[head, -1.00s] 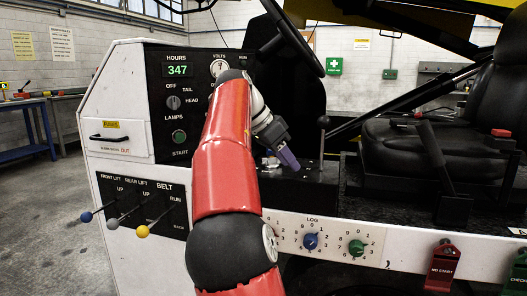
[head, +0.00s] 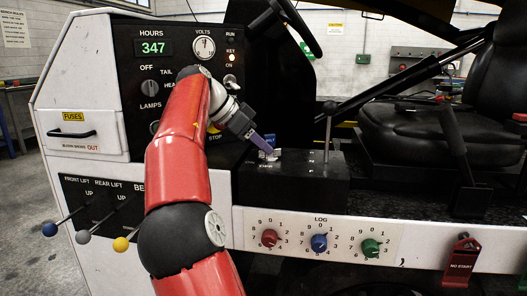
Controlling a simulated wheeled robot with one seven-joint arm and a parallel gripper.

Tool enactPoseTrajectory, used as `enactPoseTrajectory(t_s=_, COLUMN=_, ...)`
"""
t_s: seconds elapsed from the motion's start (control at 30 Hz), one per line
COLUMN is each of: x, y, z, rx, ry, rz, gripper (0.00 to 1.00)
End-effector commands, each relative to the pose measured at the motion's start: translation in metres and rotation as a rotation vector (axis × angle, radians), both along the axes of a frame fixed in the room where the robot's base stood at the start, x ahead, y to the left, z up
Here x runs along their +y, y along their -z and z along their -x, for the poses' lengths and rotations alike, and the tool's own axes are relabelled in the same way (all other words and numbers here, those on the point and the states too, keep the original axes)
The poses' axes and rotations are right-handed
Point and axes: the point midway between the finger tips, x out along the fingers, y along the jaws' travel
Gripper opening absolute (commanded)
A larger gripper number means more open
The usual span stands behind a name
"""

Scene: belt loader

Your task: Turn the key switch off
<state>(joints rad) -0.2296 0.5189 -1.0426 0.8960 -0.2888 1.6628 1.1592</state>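A small metallic fitting that looks like the key switch (head: 271,155) sits on top of the black console box, with a blue tag behind it and lettering in front that seems to read OFF. My gripper (head: 266,149) reaches down to it from the upper left, its purple fingers at or just above the fitting. Contact, the finger gap and the key's angle are too small to tell.
The steering wheel (head: 290,28) is above. The dash panel (head: 140,70) is behind my arm, which hides part of it. Red, blue and green LOG knobs (head: 319,242) sit on the white front below.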

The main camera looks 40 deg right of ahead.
Motion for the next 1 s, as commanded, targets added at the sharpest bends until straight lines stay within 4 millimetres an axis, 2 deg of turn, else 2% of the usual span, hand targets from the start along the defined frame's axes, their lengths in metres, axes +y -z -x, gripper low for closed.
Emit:
enactPoseTrajectory(t_s=0.13, x=-0.0091, y=0.0103, z=0.0035, rx=0.000, ry=0.000, rz=0.000, gripper=0.37)
enactPoseTrajectory(t_s=0.43, x=-0.0116, y=0.0117, z=0.0042, rx=0.000, ry=0.000, rz=0.000, gripper=0.37)
enactPoseTrajectory(t_s=0.47, x=-0.0116, y=0.0116, z=0.0042, rx=0.000, ry=0.000, rz=0.000, gripper=0.35)
enactPoseTrajectory(t_s=0.73, x=-0.0115, y=0.0116, z=0.0041, rx=0.000, ry=0.000, rz=0.000, gripper=0.00)
enactPoseTrajectory(t_s=1.0, x=-0.0112, y=0.0122, z=0.0041, rx=0.000, ry=-0.008, rz=0.000, gripper=0.00)
